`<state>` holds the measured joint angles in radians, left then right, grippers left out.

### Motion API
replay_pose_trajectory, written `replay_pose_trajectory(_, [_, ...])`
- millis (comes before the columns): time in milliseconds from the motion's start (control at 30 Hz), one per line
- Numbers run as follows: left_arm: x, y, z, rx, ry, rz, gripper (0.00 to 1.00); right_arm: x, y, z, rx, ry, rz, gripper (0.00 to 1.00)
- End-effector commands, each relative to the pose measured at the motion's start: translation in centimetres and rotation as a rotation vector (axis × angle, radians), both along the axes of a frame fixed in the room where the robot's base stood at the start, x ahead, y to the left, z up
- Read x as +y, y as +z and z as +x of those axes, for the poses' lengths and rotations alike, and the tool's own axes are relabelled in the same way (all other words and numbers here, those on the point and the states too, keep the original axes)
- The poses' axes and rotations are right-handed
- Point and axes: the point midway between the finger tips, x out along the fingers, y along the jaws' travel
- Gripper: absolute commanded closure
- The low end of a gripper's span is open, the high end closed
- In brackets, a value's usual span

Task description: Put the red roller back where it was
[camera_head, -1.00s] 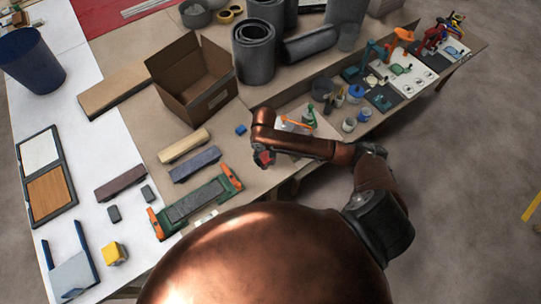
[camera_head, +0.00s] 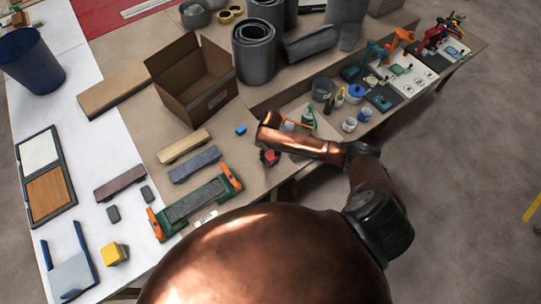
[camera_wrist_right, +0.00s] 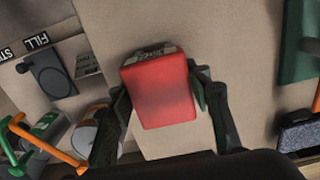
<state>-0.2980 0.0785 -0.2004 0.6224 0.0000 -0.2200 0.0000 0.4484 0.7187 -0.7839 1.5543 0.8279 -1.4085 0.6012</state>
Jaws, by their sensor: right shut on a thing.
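My right gripper (camera_head: 268,158) is shut on a red, block-like thing (camera_head: 272,156) near the front edge of the table. In the right wrist view the red thing (camera_wrist_right: 160,92) sits between the two fingers (camera_wrist_right: 165,90), with a grey, marked end showing at its top. Bare tan tabletop shows around it; I cannot tell whether it touches the table. I cannot tell whether it is the red roller. A red tool (camera_head: 432,39) also stands at the far right among several coloured ones. My left gripper is not in view.
A green and orange frame with a grey pad (camera_head: 195,202) lies left of the gripper. A small blue block (camera_head: 241,130) and an open cardboard box (camera_head: 195,85) are behind it. Pots (camera_head: 350,124) stand to the right. Tabletop beside the blue block is clear.

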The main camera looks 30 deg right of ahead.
Motion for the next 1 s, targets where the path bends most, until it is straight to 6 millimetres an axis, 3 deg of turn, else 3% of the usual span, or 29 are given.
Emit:
replay_pose_trajectory(667, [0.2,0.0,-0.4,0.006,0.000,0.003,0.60,0.0,-1.4,-0.1,0.002,0.000,0.001,1.00])
replay_pose_trajectory(700, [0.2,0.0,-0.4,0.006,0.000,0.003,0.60,0.0,-1.6,-0.3,0.006,0.000,0.001,0.54])
replay_pose_trajectory(1000, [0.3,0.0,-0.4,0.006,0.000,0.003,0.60,0.0,-1.3,-0.2,0.003,0.000,0.000,0.37])
